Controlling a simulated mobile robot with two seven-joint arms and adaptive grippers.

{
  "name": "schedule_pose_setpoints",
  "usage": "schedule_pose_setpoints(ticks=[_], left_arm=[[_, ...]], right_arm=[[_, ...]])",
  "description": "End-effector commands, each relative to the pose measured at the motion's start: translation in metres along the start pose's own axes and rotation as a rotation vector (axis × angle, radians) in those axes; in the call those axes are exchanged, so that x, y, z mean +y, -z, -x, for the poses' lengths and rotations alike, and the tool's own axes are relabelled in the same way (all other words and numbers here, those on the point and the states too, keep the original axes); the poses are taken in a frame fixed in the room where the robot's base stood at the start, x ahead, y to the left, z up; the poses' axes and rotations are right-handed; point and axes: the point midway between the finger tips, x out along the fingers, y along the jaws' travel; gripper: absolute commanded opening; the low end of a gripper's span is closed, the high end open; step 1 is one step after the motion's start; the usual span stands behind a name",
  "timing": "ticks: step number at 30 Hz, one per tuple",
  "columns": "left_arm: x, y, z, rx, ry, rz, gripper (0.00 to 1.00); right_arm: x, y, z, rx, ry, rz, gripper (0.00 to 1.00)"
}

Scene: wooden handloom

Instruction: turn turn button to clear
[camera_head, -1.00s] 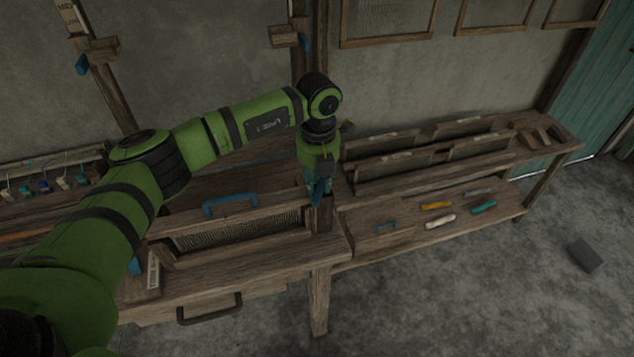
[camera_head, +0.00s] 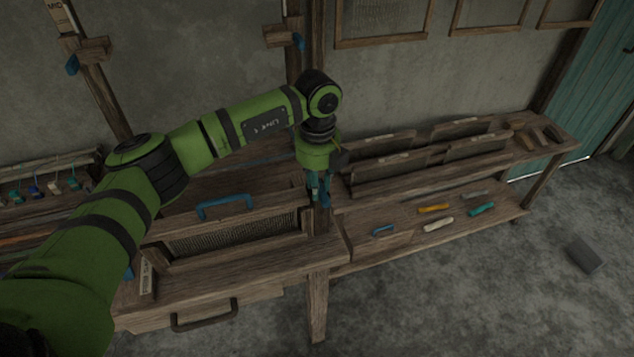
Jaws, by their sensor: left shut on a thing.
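My left gripper (camera_head: 319,193) points down at the top of the short wooden post at the right end of the loom's reed frame (camera_head: 240,238). It is shut on a small blue part at the post, which looks like the turn button (camera_head: 326,197); the fingers hide most of it, so its exact angle cannot be told. Another small blue piece (camera_head: 129,273) shows at the left end of the frame, partly behind my arm. A blue handle (camera_head: 225,205) stands on the frame's top bar. My right gripper is not in view.
A bench on the right bears upright wooden frames (camera_head: 392,180) and, on its lower shelf, several coloured tools, including a yellow one (camera_head: 433,208). A drawer with a dark handle (camera_head: 205,315) is at the loom's front. A rack of small hanging pieces (camera_head: 40,188) is at left.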

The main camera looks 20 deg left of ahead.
Motion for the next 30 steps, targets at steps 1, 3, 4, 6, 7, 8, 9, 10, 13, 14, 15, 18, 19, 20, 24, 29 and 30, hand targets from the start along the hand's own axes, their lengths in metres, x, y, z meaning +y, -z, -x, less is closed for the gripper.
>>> schedule_pose_setpoints(ticks=[1, 3, 4, 6, 7, 8, 9, 10, 13, 14, 15, 18, 19, 20, 24, 29, 30], left_arm=[[0.000, 0.000, 0.001, -0.001, 0.001, 0.006, 0.00], [0.000, 0.000, 0.001, -0.001, 0.001, 0.009, 0.00], [0.000, 0.000, 0.001, -0.001, 0.001, 0.009, 0.00], [0.000, 0.000, 0.001, -0.001, 0.001, 0.010, 0.00], [0.000, 0.000, 0.001, -0.001, 0.001, 0.010, 0.00], [0.000, 0.000, 0.001, -0.001, 0.001, 0.010, 0.00], [0.000, -0.001, 0.001, -0.001, 0.001, 0.010, 0.00], [0.000, -0.001, 0.001, -0.001, 0.002, 0.010, 0.00], [0.000, -0.001, 0.001, -0.001, 0.002, 0.010, 0.39], [0.000, -0.001, 0.001, -0.001, 0.002, 0.010, 0.51], [0.000, -0.001, 0.001, -0.001, 0.002, 0.010, 0.52], [0.000, 0.000, 0.001, -0.001, 0.002, 0.009, 0.52], [0.000, 0.000, 0.001, -0.001, 0.002, 0.008, 0.52], [0.000, 0.000, 0.001, -0.001, 0.001, 0.008, 0.52], [0.000, 0.000, 0.001, -0.001, 0.001, 0.007, 0.52], [-0.001, -0.001, 0.016, -0.003, 0.004, 0.007, 0.52], [-0.001, -0.001, 0.022, -0.003, 0.004, 0.007, 0.52]], right_arm=[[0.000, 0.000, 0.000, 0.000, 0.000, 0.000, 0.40], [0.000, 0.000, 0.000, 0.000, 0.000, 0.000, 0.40], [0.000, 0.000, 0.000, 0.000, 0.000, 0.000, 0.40], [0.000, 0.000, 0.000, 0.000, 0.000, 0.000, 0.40], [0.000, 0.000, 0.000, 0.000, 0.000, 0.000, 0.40], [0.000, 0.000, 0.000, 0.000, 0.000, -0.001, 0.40], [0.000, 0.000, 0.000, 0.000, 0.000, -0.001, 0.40], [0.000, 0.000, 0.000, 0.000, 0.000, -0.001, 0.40], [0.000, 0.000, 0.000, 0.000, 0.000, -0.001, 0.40], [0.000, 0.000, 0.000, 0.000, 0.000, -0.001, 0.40], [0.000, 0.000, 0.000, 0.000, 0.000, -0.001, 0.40], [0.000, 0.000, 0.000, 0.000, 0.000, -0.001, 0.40], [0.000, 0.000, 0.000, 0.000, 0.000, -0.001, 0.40], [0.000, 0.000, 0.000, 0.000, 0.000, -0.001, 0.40], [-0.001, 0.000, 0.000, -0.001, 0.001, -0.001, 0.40], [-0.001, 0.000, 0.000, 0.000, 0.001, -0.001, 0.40], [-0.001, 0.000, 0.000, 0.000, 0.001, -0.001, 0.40]])
